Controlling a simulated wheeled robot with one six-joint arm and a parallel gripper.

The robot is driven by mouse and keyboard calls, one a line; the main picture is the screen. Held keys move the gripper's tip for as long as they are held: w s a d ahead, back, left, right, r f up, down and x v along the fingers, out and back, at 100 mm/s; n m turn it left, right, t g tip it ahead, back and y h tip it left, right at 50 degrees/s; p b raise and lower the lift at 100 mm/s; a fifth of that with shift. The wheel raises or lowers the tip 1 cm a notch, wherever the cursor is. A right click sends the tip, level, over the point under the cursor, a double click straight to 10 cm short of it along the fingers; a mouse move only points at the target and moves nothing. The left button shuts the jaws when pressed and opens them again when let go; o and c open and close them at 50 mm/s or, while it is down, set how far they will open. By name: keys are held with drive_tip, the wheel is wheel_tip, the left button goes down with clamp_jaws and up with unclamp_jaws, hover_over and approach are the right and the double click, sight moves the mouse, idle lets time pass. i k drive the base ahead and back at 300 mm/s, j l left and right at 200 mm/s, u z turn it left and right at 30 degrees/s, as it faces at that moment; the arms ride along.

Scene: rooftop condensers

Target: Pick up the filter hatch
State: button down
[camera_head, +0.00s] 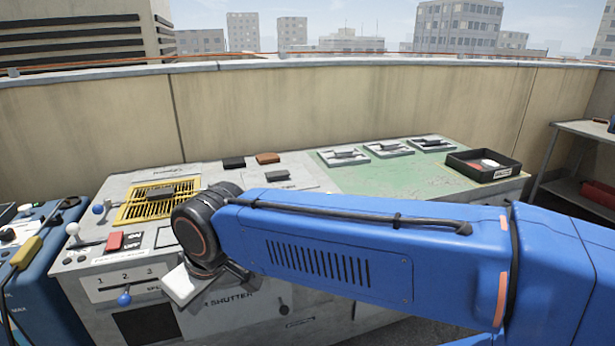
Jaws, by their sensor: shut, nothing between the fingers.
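I cannot tell for sure which part is the filter hatch, as the small labels are unreadable. A yellow slatted grille (158,201) with a dark bar across it lies on the left part of the console top. Several pale plates with raised handles, one of them the nearest plate (343,157), lie in a row at the back of the green area. My gripper (183,286) shows as a pale block below the black wrist, over the console's front edge. It is shut and empty, apart from the grille and the plates. Its fingertips are mostly hidden.
A black tray (483,167) with small items stands at the console's right end. Dark and brown blocks lie mid-console. Knobs and a red button (115,241) sit front left. My blue arm crosses the front. A blue cabinet (48,290) stands left, a shelf right.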

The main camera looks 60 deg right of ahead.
sight(294, 177)
drive_tip(key=z, duration=1.4)
